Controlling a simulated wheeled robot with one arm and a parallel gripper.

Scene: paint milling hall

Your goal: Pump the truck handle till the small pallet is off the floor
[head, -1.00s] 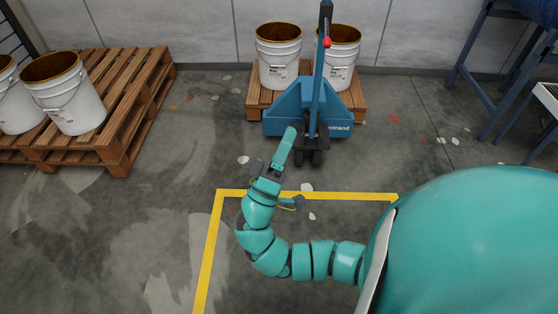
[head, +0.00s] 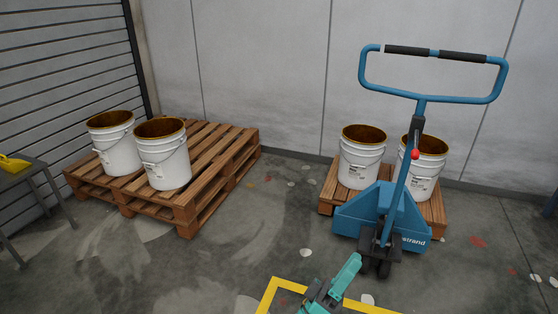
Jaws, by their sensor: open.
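The blue pallet truck (head: 383,215) stands at the right in the head view, in front of the small wooden pallet (head: 328,192). Its handle (head: 421,97) rises nearly upright to a wide loop with black grips, and a red knob (head: 415,154) sits on the shaft. Two white buckets (head: 360,168) (head: 427,175) stand on the small pallet. Any gap between pallet and floor cannot be made out. My gripper (head: 345,278) is at the bottom edge, low in front of the truck and well below the handle loop. It is open and apart from the truck; part of it is cut off.
A larger wooden pallet (head: 225,157) with two white buckets (head: 112,145) (head: 163,157) stands at the left. A table with a yellow item (head: 14,164) is at the far left. Yellow floor tape (head: 272,289) runs near my gripper. Floor between the pallets is clear.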

